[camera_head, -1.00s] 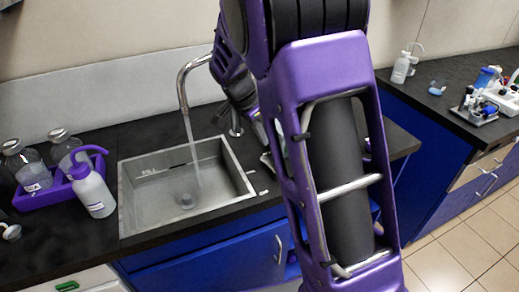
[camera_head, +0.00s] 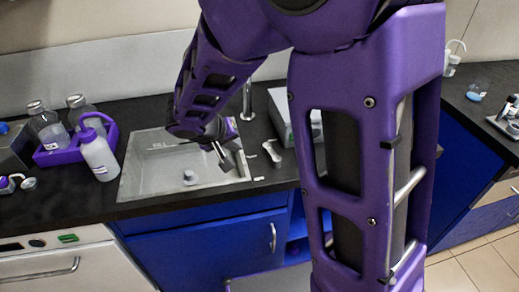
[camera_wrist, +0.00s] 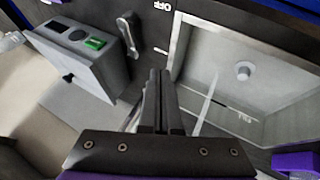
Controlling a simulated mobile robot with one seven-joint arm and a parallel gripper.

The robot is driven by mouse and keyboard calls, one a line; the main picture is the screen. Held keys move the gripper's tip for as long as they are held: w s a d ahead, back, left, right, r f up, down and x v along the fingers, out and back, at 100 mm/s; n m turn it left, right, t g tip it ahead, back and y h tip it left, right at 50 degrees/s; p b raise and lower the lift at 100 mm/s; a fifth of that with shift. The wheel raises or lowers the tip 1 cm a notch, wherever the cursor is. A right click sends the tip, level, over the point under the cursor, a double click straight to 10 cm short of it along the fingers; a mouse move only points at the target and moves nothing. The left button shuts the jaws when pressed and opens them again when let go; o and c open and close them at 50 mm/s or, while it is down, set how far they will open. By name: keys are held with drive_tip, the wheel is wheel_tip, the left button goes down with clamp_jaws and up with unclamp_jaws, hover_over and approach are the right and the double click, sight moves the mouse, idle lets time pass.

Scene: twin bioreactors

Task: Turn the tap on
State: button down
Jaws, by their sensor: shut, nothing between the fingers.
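The sink (camera_head: 141,185) is set in the black counter, and its basin also shows in the wrist view (camera_wrist: 285,82). The tap's post (camera_head: 247,103) rises behind the sink; its spout is hidden behind my arm. A thin pale stream (camera_wrist: 206,105), seemingly running water, shows over the basin in the wrist view. A small grey lever (camera_head: 272,153) lies on the counter right of the sink; it also shows in the wrist view (camera_wrist: 130,36) near an "OFF" label. My gripper (camera_head: 226,160) is shut and empty above the sink's right side, apart from the lever.
A grey box with a green button (camera_wrist: 95,43) stands beside the lever, partly behind my arm in the head view. A white wash bottle (camera_head: 99,157) and a purple bottle rack (camera_head: 58,157) stand left of the sink.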

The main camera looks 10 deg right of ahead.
sight(266, 149)
drive_tip(key=b+x, duration=0.1)
drive_tip(key=x, duration=0.8)
drive_tip(key=shift+s, duration=0.1)
drive_tip(key=d, duration=0.1)
drive_tip(key=d+p, duration=0.1)
drive_tip(key=d, duration=0.1)
drive_tip(key=shift+w+d, duration=0.1)
drive_tip(key=shift+w, duration=0.3)
drive_tip(key=shift+w+d, duration=0.1)
drive_tip(key=shift+d, duration=0.35)
drive_tip(key=shift+w+d+f+m+h+b, duration=0.15)
drive_tip(key=shift+w+d+m+h+b, duration=0.2)
drive_tip(key=shift+m+b, duration=0.35)
drive_tip(key=shift+s+d+g, duration=0.1)
drive_tip(key=shift+d+g, duration=0.15)
drive_tip(key=shift+g, duration=0.05)
drive_tip(key=shift+a, duration=0.1)
